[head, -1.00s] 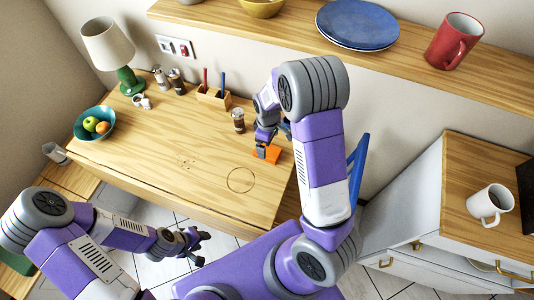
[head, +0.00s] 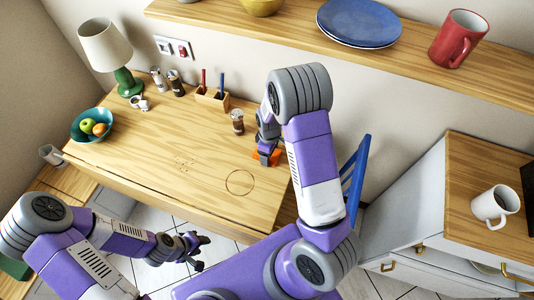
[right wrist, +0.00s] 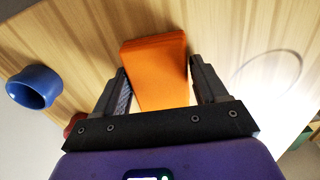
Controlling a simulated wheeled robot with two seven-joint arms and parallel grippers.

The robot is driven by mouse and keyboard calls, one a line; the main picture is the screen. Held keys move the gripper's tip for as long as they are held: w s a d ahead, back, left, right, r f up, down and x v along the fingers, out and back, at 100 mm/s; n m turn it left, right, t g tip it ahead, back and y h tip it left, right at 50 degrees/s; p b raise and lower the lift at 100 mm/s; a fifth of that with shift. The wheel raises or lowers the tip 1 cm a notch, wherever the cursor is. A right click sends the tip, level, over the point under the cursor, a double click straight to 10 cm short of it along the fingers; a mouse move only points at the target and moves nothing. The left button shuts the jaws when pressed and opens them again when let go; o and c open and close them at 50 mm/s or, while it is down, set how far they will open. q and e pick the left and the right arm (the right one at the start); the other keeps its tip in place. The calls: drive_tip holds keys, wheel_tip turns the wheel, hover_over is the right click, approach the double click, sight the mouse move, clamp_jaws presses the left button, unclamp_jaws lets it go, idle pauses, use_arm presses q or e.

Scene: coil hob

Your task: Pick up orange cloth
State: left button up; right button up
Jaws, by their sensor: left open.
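The orange cloth (head: 277,154) lies folded, like a flat block, near the right end of the wooden table. In the head view my right gripper (head: 267,154) is down at it and hides part of it. In the right wrist view the cloth (right wrist: 155,68) lies between the spread fingers of my right gripper (right wrist: 158,75), one finger along each side. A bright gap shows beside the right finger, and I see no firm grip. My left gripper (head: 199,250) is open and empty, low in front of the table edge.
On the table (head: 160,160) stand a teal fruit bowl (head: 91,126), a lamp (head: 106,50), a pen holder (head: 212,97) and a brown jar (head: 238,121). A blue chair-like frame (head: 355,180) stands right of the table. The table's middle is clear.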

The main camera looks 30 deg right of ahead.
drive_tip(key=c, duration=0.3)
wheel_tip(320, 180, up, 10)
drive_tip(key=p, duration=0.2)
drive_tip(key=shift+p, duration=0.35)
